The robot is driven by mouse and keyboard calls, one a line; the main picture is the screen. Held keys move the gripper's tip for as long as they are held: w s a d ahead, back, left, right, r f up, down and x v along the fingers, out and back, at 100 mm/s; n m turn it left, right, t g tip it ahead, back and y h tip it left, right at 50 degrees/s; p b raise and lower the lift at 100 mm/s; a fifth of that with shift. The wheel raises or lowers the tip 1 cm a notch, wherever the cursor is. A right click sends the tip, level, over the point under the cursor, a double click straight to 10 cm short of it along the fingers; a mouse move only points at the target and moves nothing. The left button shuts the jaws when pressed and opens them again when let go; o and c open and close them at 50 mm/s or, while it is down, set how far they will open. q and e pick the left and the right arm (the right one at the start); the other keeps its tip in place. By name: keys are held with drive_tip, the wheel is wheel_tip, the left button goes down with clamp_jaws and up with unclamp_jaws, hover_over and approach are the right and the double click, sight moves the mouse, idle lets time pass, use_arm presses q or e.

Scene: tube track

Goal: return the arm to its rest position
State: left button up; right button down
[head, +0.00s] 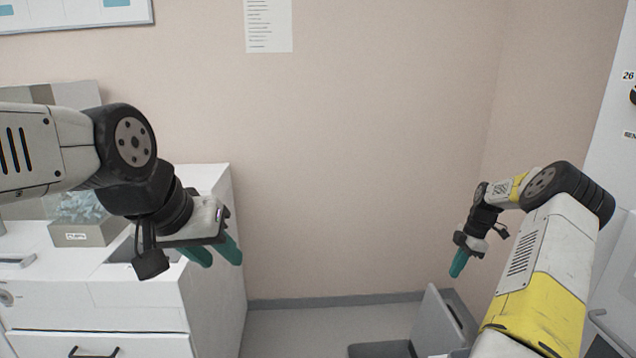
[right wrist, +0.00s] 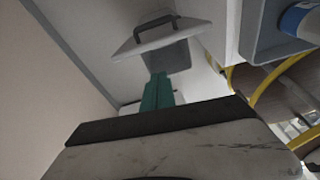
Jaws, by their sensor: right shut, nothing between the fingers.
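My left gripper (head: 222,258) hangs in front of the white cabinet at the left, its two teal fingers apart with nothing between them. My right gripper (head: 459,266) is out in front of the beige wall at the right, its teal fingers pointing down and together. In the right wrist view the right fingers (right wrist: 158,92) are shut and hold nothing. My right arm, white and yellow, reaches up from the lower right of the head view.
A white cabinet (head: 90,316) with drawers stands at the left, with a labelled bin (head: 85,232) on top. The beige wall (head: 350,150) between the arms is clear.

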drive_tip(key=s+a+r+m+t+h, duration=0.1)
drive_tip(key=s+a+r+m, duration=0.25)
drive_tip(key=a+r, duration=0.7)
drive_tip(key=s+a+r+m+t+h, duration=0.1)
drive_tip(key=s+a+r+m+h, duration=0.2)
drive_tip(key=a+r, duration=0.8)
drive_tip(key=s+a+r+m+t+y, duration=0.1)
drive_tip(key=s+a+r+m, duration=0.1)
drive_tip(key=s, duration=0.6)
drive_tip(key=s+a+r+m+t+y, duration=0.1)
drive_tip(key=s+a+r+m, duration=0.2)
drive_tip(key=s, duration=0.5)
drive_tip(key=s+a+r+m+t+y, duration=0.1)
drive_tip(key=s+a+r+m+t, duration=0.1)
drive_tip(key=s, duration=0.7)
drive_tip(key=a+r+m, duration=0.1)
drive_tip(key=a+m, duration=0.1)
drive_tip(key=m, duration=0.1)
